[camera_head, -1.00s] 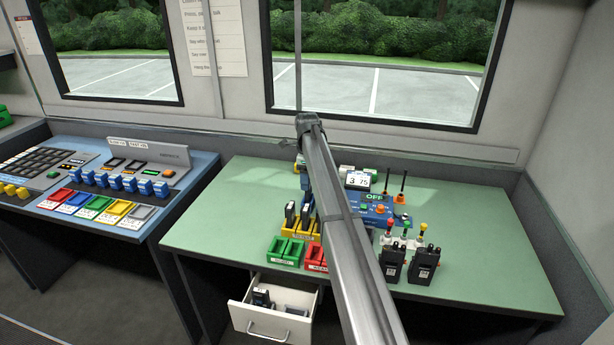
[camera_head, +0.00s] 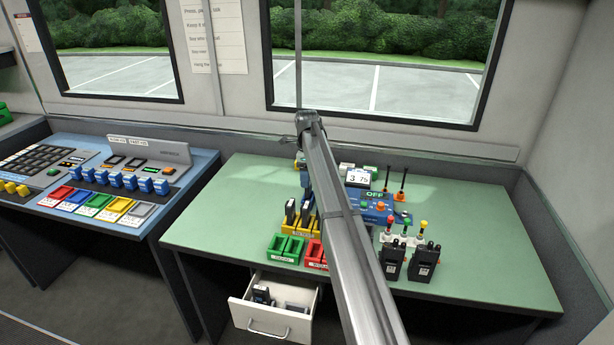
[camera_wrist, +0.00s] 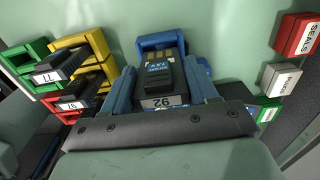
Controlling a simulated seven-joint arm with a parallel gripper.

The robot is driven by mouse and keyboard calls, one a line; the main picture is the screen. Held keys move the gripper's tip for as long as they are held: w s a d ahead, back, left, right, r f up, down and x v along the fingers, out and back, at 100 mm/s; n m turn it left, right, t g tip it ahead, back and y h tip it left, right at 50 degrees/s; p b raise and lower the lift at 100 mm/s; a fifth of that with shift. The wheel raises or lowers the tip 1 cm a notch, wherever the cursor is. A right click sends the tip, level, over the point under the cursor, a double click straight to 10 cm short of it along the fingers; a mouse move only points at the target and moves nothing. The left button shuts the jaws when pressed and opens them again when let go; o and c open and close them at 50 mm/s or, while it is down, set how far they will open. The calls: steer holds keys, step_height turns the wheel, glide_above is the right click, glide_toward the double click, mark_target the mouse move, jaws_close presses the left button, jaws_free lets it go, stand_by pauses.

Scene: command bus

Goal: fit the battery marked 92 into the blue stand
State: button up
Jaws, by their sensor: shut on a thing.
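The battery marked 92 (camera_wrist: 164,84) is dark with a white number label and shows in the wrist view. My gripper (camera_wrist: 160,73) has blue fingers on both sides of it and is shut on it. The blue stand (camera_wrist: 160,40) shows just beyond the battery's far end, with its blue frame around that end. I cannot tell whether the battery is seated in it or held above it. In the head view my arm hides the battery and most of the area around the gripper.
A yellow rack (camera_wrist: 98,43) holds black batteries, with green and red racks beside it. Labelled red and white blocks stand at right in the wrist view. A blue unit (camera_head: 377,207) reading OFF and two black radios (camera_head: 424,263) stand on the table. A drawer (camera_head: 262,320) is open.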

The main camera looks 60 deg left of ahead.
steer(key=shift+f, duration=2.1)
stand_by(0.6)
steer(key=o, duration=1.4)
steer(key=shift+r, duration=0.1)
steer(key=shift+r, duration=3.45)
steer(key=shift+d, duration=0.1)
